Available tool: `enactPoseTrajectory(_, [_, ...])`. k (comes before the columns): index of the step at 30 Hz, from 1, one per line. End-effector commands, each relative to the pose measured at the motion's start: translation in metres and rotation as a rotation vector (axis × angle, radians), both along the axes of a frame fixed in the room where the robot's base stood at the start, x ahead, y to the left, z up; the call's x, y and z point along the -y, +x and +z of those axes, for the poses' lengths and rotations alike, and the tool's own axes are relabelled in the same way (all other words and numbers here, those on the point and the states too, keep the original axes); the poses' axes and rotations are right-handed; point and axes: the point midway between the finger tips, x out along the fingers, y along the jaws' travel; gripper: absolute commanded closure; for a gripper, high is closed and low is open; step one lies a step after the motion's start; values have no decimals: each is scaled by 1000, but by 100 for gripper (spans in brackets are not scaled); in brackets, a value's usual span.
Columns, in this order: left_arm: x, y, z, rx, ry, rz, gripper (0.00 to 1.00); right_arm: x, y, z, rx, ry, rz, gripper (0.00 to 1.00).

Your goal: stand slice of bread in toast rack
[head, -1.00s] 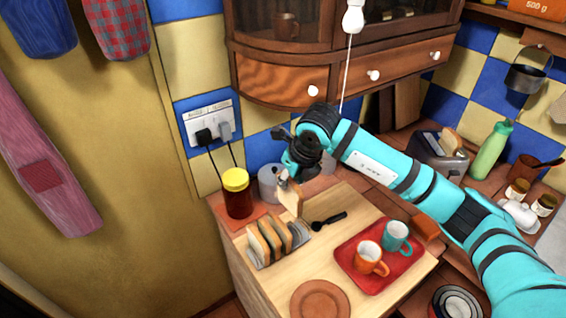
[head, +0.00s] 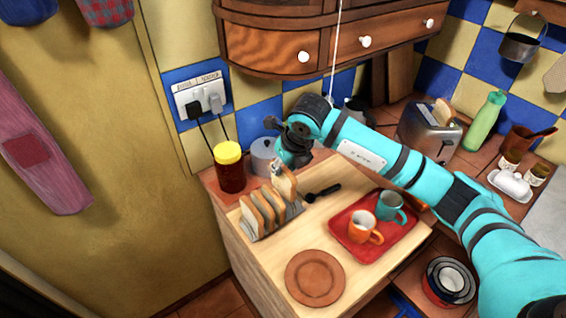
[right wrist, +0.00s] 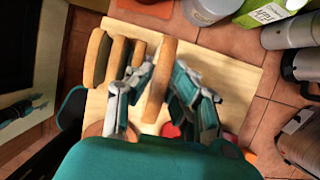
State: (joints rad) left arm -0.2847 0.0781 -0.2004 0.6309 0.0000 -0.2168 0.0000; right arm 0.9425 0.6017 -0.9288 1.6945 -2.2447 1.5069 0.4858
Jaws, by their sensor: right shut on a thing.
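The grey toast rack (head: 292,212) stands on the wooden board at the counter's left part, with several upright bread slices (head: 262,207) in it. My right gripper (head: 279,168) is shut on a slice of bread (head: 286,184), held upright at the rack's far right end. In the right wrist view the held slice (right wrist: 160,85) is between the two fingers (right wrist: 163,92), to the right of the racked slices (right wrist: 118,60) and roughly in line with them. I cannot tell whether its lower edge is inside the rack. My left gripper is not in view.
A yellow-lidded jar (head: 229,172) and a grey canister (head: 262,156) stand behind the rack. A black-handled utensil (head: 322,193), a red tray (head: 345,245) with two mugs, and a brown plate (head: 315,277) are to the right and front. A toaster (head: 430,130) stands farther right.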

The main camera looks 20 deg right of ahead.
Motion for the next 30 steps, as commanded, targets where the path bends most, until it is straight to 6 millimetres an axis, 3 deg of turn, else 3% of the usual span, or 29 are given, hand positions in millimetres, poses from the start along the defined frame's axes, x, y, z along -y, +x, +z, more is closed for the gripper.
enactPoseTrajectory(10, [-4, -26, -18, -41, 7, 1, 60, 0, 0, -31, -1, -1, 0, 100])
enactPoseTrajectory(18, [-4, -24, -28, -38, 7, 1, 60, 0, 0, -48, 0, 0, 0, 100])
enactPoseTrajectory(29, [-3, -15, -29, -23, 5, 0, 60, 0, 0, -47, 0, 0, 0, 100])
enactPoseTrajectory(30, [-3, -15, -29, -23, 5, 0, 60, 0, 0, -47, 0, 0, 0, 83])
